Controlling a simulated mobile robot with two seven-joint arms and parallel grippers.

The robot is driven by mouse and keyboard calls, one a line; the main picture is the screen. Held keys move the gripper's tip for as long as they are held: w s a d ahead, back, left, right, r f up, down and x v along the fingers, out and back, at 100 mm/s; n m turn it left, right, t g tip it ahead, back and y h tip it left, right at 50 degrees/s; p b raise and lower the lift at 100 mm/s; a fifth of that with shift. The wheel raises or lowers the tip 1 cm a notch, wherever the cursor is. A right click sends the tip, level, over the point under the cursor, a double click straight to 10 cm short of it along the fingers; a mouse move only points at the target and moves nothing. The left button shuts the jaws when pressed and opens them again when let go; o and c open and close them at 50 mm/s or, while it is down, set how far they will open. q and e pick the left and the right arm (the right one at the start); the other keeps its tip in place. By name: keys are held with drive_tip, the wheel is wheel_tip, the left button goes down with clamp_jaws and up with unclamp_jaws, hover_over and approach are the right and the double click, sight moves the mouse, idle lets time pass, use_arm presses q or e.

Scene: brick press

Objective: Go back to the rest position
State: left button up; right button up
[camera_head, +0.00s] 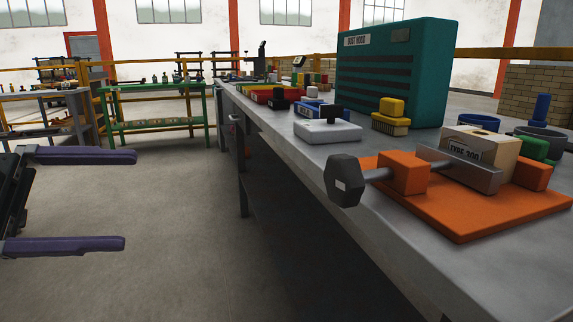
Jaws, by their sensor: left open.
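My left gripper (128,200) comes in from the left edge. Its two long purple fingers are spread wide apart, one above the other, with nothing between them. It is over the open floor, left of the grey workbench (420,285) and apart from it. My right gripper is not in the picture. On the bench, an orange press (465,217) with a dark hexagonal knob (343,181) holds a tan block labelled TYPE 300 (483,145).
A teal case (398,72), a white box (327,132), a yellow-topped brush (391,118) and dark bowls (541,136) stand on the bench. A green table (155,126) and yellow railings (40,69) are farther back. The floor (150,260) at left is clear.

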use_arm(q)
drive_tip(key=w+d+r+n+t+y+p, duration=0.4)
drive_tip(key=d+r+n+t+y+p, duration=0.3)
drive_tip(key=d+r+n+t+p, duration=0.6)
drive_tip(key=s+a+r+n+g+y+p, duration=0.1)
drive_tip(key=s+a+n+g+y+p, duration=0.35)
drive_tip(key=s, duration=0.45)
drive_tip(key=s+a+r+n+g+y+p, duration=0.1)
drive_tip(key=s+a+g+y+p, duration=0.1)
drive_tip(key=s+a+g+p, duration=0.45)
drive_tip(key=s+a+r+n+g+y+p, duration=0.25)
drive_tip(key=s+p, duration=0.55)
drive_tip(key=s, duration=0.4)
wheel_tip(320, 180, up, 35)
drive_tip(key=p, duration=3.5)
drive_tip(key=shift+w+d+p, duration=0.35)
drive_tip(key=shift+w+p, duration=0.05)
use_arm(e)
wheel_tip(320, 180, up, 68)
